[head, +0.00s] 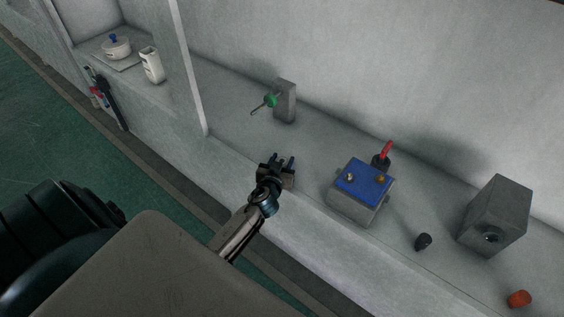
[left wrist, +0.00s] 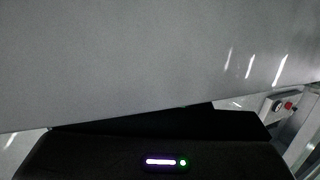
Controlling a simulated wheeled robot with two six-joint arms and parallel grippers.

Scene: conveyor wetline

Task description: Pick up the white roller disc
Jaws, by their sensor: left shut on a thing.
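My left gripper (head: 277,160) is over the front part of the grey bench (head: 225,130), between the green-knobbed block and the blue-topped box. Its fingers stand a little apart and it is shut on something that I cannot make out. I cannot pick out the white roller disc in either view. In the left wrist view a plain grey surface fills the upper part, above a black body with a lit strip. My right gripper is not in view.
A grey block with a green knob (head: 270,101) stands behind my gripper. To the right are a blue-topped box (head: 363,181), a red-handled lever (head: 385,152), a black knob (head: 423,242), a grey box (head: 496,215) and an orange piece (head: 519,299). A white jug (head: 152,66) stands left beyond a post.

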